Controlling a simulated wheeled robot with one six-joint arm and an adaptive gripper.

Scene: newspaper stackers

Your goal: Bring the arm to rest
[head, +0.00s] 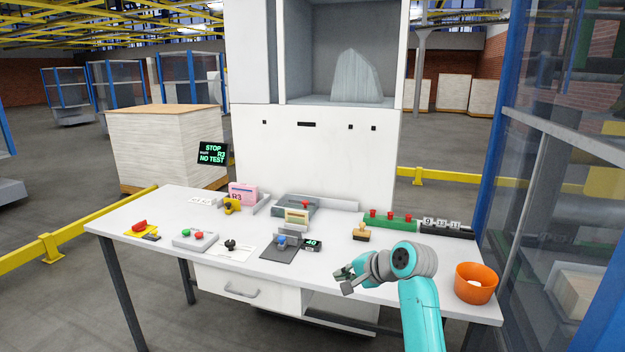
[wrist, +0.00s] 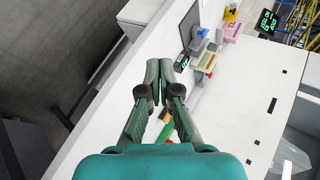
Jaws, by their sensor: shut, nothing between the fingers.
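My teal arm rises at the lower right of the head view, bent over the front right of the white table (head: 140,212). My gripper (head: 342,281) is above the table's front edge, left of the orange bucket. In the wrist view my gripper (wrist: 160,68) has its two dark fingers together at the tips, with nothing held between them. The table (wrist: 110,125) shows behind and below the fingers.
An orange bucket (head: 475,284) stands at the table's right end. A wooden stamp (head: 362,233) and a green block with red knobs (head: 390,220) are behind my gripper. A small display (head: 312,245) is left. A blue-framed clear panel (head: 545,150) stands right.

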